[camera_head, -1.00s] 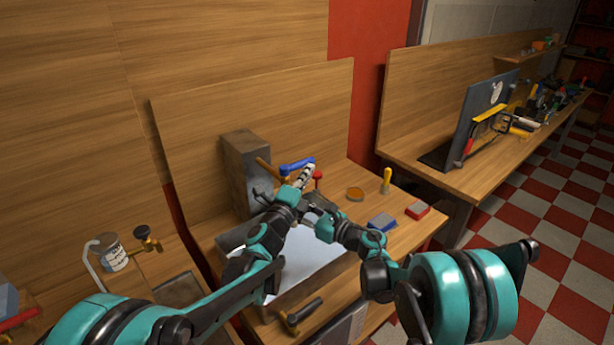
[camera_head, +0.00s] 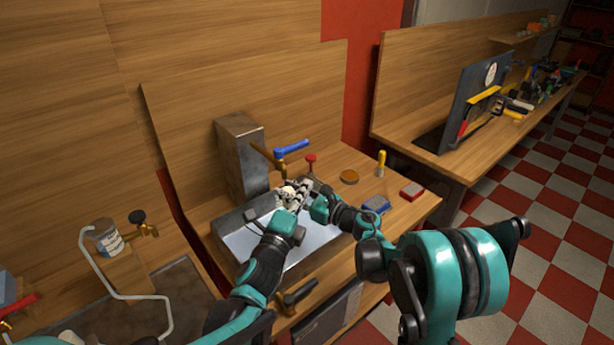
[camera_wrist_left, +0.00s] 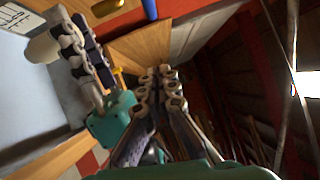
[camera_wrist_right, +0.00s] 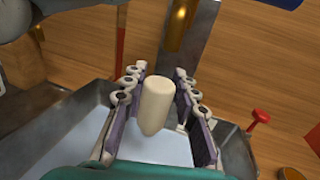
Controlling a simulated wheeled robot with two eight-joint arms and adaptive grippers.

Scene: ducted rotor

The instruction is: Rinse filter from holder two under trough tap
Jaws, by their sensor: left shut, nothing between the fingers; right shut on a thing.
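My right gripper (camera_wrist_right: 160,95) is shut on a cream, round-ended cylindrical filter (camera_wrist_right: 157,104), held over the metal trough (camera_wrist_right: 50,122). In the left wrist view the filter (camera_wrist_left: 43,46) sticks out from the right fingers. The trough tap's brass spout (camera_wrist_right: 178,25) is above and behind the filter in the right wrist view. Its blue lever (camera_head: 293,148) shows in the head view. My left gripper (camera_wrist_left: 166,80) is shut and empty, beside the right gripper. In the head view both grippers overlap over the trough, and I cannot separate the filter there.
A grey metal block (camera_head: 240,155) stands behind the trough. A red knob (camera_head: 311,160), orange disc (camera_head: 349,177), yellow-handled tool (camera_head: 381,162) and blue block (camera_head: 376,204) are on the right. A labelled jar (camera_head: 104,237) and another brass tap (camera_head: 143,226) are at left.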

